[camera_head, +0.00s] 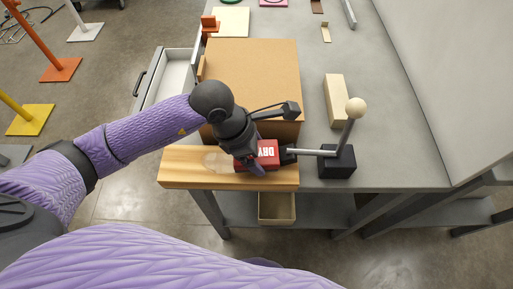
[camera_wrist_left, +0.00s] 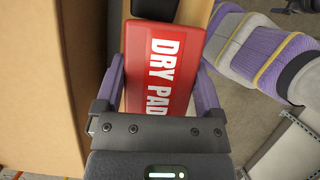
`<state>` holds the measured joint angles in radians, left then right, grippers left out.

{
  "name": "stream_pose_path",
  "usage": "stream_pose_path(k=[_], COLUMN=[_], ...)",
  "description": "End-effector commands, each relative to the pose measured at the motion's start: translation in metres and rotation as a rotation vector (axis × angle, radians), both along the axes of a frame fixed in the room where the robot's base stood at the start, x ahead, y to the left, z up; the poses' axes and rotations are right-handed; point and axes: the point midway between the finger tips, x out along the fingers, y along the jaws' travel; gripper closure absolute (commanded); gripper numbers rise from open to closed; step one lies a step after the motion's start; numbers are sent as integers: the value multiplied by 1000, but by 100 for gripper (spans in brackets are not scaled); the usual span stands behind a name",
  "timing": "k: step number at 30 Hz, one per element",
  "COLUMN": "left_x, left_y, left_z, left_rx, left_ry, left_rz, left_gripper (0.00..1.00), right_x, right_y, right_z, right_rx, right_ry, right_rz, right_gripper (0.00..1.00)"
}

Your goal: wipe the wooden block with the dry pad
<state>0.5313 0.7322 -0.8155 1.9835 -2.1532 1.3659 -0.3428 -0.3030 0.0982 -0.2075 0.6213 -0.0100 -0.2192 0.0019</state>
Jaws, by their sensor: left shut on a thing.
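A long pale wooden block (camera_head: 183,167) lies along the front edge of the grey workbench, with a lighter smeared patch (camera_head: 217,161) on its top. My left gripper (camera_head: 256,158) is over the right half of the block, shut on the red dry pad (camera_head: 270,152). In the left wrist view the pad (camera_wrist_left: 160,70), lettered "DRY PAD", sits between the two purple fingers. A strip of the block (camera_wrist_left: 197,12) shows beyond it. The pad appears to be on or just above the block; contact is hidden. My right gripper is not in view.
A large cardboard box (camera_head: 255,70) stands directly behind the block. A black base with a ball-topped lever (camera_head: 355,108) is at the right, its bar reaching toward the pad. A smaller wooden piece (camera_head: 335,100) lies behind it. An open drawer (camera_head: 178,76) is at the left.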

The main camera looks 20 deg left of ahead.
Motion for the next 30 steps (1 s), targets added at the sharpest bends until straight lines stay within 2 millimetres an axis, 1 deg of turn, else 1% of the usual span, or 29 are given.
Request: stream_pose_path(k=[12, 21, 26, 30], left_x=[0, -10, -12, -16], left_y=[1, 34, 40, 55], left_z=[-1, -1, -1, -3], left_rx=[0, 2, -1, 3], left_ry=[0, 1, 0, 2], left_rz=[0, 1, 0, 2], left_gripper=[60, 60, 60, 60], right_x=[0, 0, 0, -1], right_y=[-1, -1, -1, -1], right_z=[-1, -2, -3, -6], right_rx=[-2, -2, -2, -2], right_ry=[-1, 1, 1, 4], right_rz=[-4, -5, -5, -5], right_gripper=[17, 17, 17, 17])
